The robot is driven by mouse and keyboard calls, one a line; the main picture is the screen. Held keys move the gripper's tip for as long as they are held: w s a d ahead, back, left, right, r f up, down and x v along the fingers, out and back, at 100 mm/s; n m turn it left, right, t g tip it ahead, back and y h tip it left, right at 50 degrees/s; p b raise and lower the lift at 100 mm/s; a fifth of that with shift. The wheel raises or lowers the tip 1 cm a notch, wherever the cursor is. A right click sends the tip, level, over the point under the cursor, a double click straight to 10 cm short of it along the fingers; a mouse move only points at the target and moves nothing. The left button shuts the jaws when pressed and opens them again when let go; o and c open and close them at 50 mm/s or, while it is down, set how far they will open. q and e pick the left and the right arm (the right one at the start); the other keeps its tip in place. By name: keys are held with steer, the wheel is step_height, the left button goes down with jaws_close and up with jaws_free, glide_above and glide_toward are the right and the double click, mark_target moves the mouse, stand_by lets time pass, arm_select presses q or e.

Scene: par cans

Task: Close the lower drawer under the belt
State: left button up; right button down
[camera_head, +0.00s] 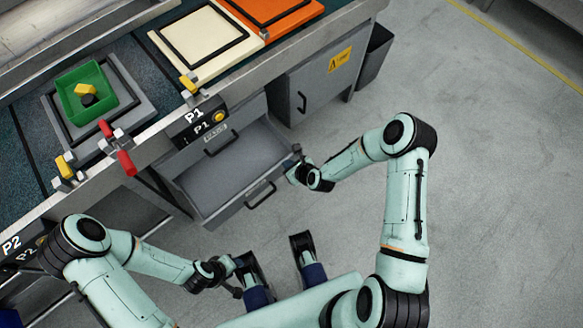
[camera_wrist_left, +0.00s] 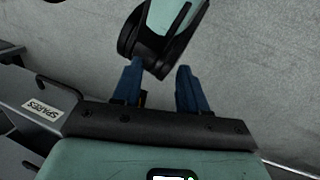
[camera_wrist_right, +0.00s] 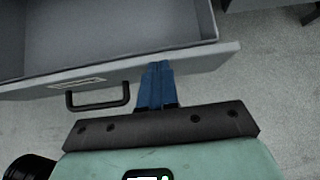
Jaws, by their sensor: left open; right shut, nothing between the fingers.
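The lower drawer (camera_head: 222,180) hangs open under the belt, grey and empty. Its front panel carries a black bar handle (camera_head: 261,194), which also shows in the right wrist view (camera_wrist_right: 98,104). My right gripper (camera_head: 291,164) is shut and empty at the right end of the drawer front. In the right wrist view its blue fingertips (camera_wrist_right: 159,66) overlap the front panel, to the right of the handle; I cannot tell whether they touch. My left gripper (camera_wrist_left: 160,69) is open and empty, off to the side of a panel labelled SPARES (camera_wrist_left: 42,109).
The upper drawer (camera_head: 207,142) above is shut. A grey cabinet (camera_head: 318,85) with a yellow warning label stands right of the drawers. The belt above holds a green bin (camera_head: 112,72), a cream tray (camera_head: 190,47) and an orange tray (camera_head: 290,22). The floor (camera_head: 490,190) on the right is clear.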

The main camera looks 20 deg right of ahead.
arm_select(q)
steer(key=w+a+f+t+y+b, duration=0.1)
steer(key=w+a+f+t+b, duration=0.1)
steer(key=w+a+f+b, duration=0.2)
steer(key=w+f, duration=0.1)
steer(key=w, duration=0.2)
steer(key=shift+w+f+n+b, duration=0.3)
steer(key=shift+w+b, duration=0.1)
arm_select(e)
steer(key=w+a, duration=0.2)
steer(key=w, duration=0.5)
steer(key=w+a, duration=0.3)
steer(key=w, duration=0.5)
steer(key=shift+a, duration=0.3)
steer(key=shift+f, duration=0.1)
